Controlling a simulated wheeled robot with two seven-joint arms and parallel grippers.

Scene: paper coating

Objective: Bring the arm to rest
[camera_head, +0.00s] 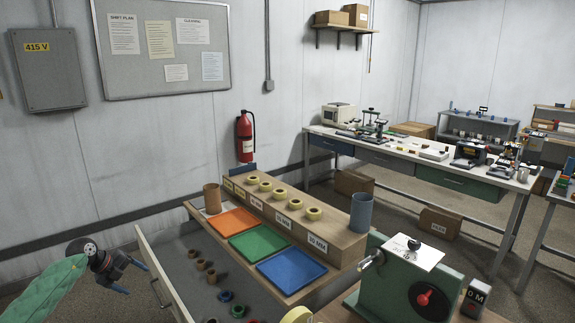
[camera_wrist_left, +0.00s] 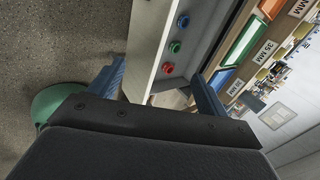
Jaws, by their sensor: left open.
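My left gripper (camera_head: 132,278) is open and empty. It hangs at the left, beside the open drawer (camera_head: 152,262) of the workbench and apart from it. In the left wrist view its two blue fingers (camera_wrist_left: 157,88) are spread, with the drawer's pale front edge (camera_wrist_left: 148,45) seen between them. My left arm comes in from the lower left in a green sleeve (camera_head: 45,290). My right gripper is not in view.
The drawer holds several small coloured rings and brown cores. On the bench are orange (camera_head: 233,221), green (camera_head: 259,243) and blue (camera_head: 291,269) trays, a tape rack (camera_head: 300,226) and a green machine (camera_head: 405,285). Open floor lies below my left gripper.

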